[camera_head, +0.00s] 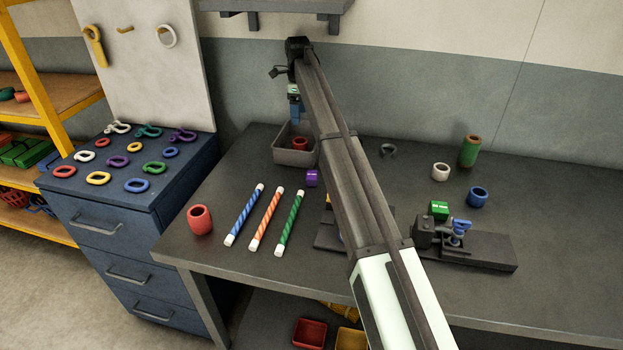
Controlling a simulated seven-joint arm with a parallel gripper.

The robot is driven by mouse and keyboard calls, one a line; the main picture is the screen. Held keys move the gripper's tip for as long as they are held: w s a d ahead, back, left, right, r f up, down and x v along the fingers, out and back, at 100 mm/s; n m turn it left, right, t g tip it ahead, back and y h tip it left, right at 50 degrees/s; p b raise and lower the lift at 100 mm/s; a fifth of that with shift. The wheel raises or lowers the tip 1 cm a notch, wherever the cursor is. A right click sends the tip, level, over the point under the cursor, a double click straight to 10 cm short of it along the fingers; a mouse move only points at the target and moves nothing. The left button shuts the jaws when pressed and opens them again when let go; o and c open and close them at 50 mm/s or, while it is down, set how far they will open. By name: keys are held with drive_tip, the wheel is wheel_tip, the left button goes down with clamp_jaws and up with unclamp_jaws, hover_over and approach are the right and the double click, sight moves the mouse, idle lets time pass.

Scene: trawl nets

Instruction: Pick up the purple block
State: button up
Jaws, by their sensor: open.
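The purple block (312,178) is a small block on the dark grey workbench, just in front of the grey bin and close to the left side of my arm. My gripper (296,112) hangs at the far end of my arm, above the grey bin and behind the block, apart from it. It is small in view and partly covered by my arm; its jaws are open, and I see nothing held in them.
The grey bin (292,158) holds a red ring-like piece. Three striped rods (265,218) lie in front of the block. A red cup (200,220) stands left. A green block (438,210), several cups and a dark fixture (480,250) are right of my arm, which hides the bench's middle.

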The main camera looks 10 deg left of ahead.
drive_tip(key=w+d, duration=0.1)
drive_tip(key=d, duration=0.7)
drive_tip(key=n+y, duration=0.2)
drive_tip(key=y, duration=0.3)
approach(313, 175)
drive_tip(key=shift+g+h, duration=0.3)
drive_tip(key=shift+g, duration=0.1)
drive_tip(key=x, duration=0.6)
drive_tip(key=w+x, duration=0.1)
drive_tip(key=x, duration=0.2)
drive_tip(key=shift+a, duration=0.35)
drive_tip(key=shift+s, duration=0.1)
drive_tip(key=c, duration=1.1)
